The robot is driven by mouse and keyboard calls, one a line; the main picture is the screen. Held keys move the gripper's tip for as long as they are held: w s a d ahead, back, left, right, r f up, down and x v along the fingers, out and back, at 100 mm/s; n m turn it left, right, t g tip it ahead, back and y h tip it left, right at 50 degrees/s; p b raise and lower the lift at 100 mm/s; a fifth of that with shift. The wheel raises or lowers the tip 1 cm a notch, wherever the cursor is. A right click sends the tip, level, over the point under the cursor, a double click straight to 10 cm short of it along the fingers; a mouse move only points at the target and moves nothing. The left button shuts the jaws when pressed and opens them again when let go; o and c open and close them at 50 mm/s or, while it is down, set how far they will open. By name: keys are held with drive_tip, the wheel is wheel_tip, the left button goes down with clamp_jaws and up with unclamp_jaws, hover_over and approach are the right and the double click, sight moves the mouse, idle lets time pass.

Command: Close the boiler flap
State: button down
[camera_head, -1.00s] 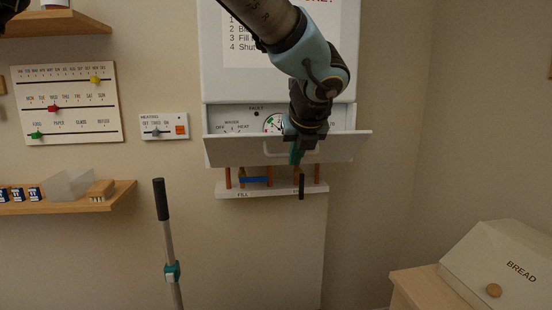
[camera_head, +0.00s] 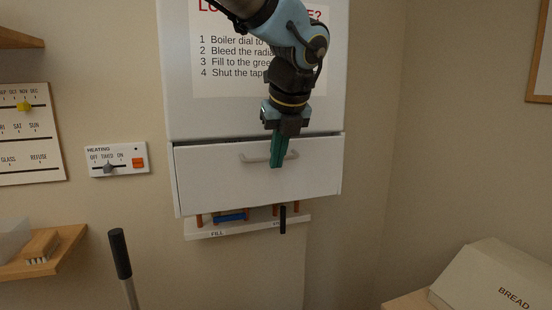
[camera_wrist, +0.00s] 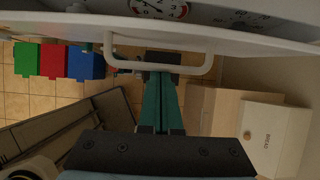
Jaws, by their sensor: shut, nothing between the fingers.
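The white boiler flap (camera_head: 215,185) is swung up nearly upright across the lower front of the boiler (camera_head: 180,70). A dark gap shows along its top edge, and the wrist view shows the dial (camera_wrist: 160,6) past the flap's edge (camera_wrist: 70,23). The flap's pale bar handle (camera_head: 250,159) is partly behind my fingers; it also shows in the wrist view (camera_wrist: 195,71). My gripper (camera_head: 277,165) is shut and empty, pointing down in front of the flap at the handle. Its teal fingers show in the wrist view (camera_wrist: 160,80). I cannot tell whether they touch the flap.
Below the flap is a white ledge (camera_head: 250,229) with copper pipes, a blue tap lever (camera_head: 230,216) and a black one (camera_head: 283,220). A heating panel (camera_head: 117,159) and wooden shelf (camera_head: 50,255) are left. A bread box (camera_head: 490,285) stands lower right.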

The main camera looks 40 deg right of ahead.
drive_tip(key=shift+w+d+r+p, duration=0.15)
drive_tip(key=shift+w+d+r, duration=0.1)
drive_tip(key=shift+w, duration=0.2)
drive_tip(key=shift+w+d+r+p, duration=0.15)
drive_tip(key=shift+w+r, duration=0.1)
drive_tip(key=shift+w, duration=0.2)
drive_tip(key=shift+w+r, duration=0.2)
drive_tip(key=shift+d+r, duration=0.1)
drive_tip(key=shift+r, duration=0.1)
drive_tip(key=b+v, duration=0.2)
drive_tip(key=v, duration=0.8)
drive_tip(key=shift+s+b, duration=0.35)
drive_tip(key=shift+s, duration=0.05)
drive_tip(key=shift+f, duration=0.15)
